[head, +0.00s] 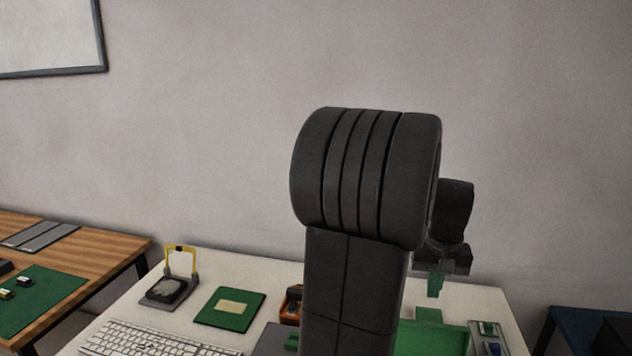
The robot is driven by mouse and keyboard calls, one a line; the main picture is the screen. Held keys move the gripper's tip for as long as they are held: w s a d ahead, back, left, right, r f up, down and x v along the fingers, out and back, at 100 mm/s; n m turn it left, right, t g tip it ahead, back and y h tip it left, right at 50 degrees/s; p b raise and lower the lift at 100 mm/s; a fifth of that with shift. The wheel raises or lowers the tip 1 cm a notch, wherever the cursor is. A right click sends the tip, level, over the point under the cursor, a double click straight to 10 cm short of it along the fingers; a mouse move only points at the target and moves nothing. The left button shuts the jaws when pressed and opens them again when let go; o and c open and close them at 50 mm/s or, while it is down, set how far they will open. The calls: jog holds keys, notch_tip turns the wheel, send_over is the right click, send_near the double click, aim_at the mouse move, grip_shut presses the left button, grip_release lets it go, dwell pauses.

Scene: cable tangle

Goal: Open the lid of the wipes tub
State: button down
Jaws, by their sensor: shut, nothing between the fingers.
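I cannot make out the wipes tub or its lid for certain; my dark arm covers the middle of the white table (262,268). My gripper (435,285) shows small and partly hidden at the right of the arm. Its green fingers point down, shut and empty, above the right part of the table. A green block (428,315) and a green tray or mat (455,339) lie below it, partly hidden by the arm.
A grey stand with a yellow frame (181,262), a green square (230,308), a keyboard (150,340) and an orange object (290,306) occupy the table's left. A small grey holder (488,338) stands at right. A wooden table (90,247) is farther left.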

aim_at(426, 322)
jog(key=f, duration=0.7)
jog(key=shift+w+f, duration=0.25)
jog(key=shift+w, duration=0.05)
jog(key=shift+r, duration=0.1)
